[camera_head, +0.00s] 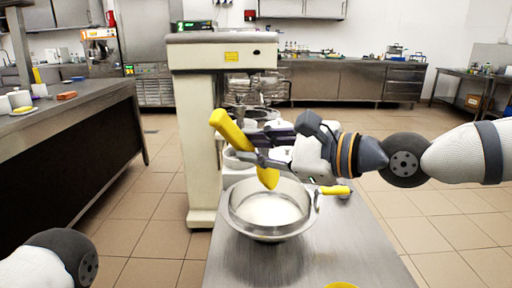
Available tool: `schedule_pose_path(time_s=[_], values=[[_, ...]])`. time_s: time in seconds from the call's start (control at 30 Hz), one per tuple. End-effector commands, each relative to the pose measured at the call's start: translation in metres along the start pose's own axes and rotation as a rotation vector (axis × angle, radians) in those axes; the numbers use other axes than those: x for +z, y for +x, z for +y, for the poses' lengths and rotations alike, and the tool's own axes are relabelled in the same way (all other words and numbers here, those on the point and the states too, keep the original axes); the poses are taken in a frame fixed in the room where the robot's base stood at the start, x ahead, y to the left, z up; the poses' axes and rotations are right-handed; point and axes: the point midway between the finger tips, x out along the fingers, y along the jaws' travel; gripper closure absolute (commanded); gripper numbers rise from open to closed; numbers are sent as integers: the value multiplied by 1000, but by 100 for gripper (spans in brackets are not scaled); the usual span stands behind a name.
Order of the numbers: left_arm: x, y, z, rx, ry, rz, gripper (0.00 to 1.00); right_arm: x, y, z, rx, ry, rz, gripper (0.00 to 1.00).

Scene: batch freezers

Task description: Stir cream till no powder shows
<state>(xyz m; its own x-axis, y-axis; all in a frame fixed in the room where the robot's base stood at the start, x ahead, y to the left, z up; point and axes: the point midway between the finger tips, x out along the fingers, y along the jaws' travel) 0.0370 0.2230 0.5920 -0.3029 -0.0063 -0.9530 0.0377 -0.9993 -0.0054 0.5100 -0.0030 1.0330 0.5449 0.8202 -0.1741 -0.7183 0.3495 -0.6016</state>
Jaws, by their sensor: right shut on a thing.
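A metal bowl (236,222) stands on the steel table (310,262) in the middle of the head view. Pale, whitish contents (268,210) lie in it; I cannot tell cream from powder at this size. My right gripper (249,146) is above the bowl, shut on a yellow spatula (231,131). The spatula is tilted, its broad lower end pointing down over the bowl's back rim, apparently above the contents. My left gripper is out of view; only part of that arm shows at the lower left.
A yellow-handled tool (335,190) lies right of the bowl. A yellow item (341,285) is cut off at the bottom edge. A tall pale machine (197,140) stands behind the table. A dark-sided counter (80,150) is at left.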

Motion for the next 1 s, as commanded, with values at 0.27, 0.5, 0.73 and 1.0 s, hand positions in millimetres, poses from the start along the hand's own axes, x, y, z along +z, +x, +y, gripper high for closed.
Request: schedule_pose_path(time_s=[0.27, 0.5, 0.73, 1.0], values=[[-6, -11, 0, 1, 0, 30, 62, 19, -5, -14, -4, -6, -4, 100], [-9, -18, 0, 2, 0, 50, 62, 36, -8, -28, -3, -4, -3, 100], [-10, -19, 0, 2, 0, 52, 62, 40, -9, -30, 0, -1, 0, 100], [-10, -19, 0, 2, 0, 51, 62, 39, -9, -30, 0, 0, 0, 100]])
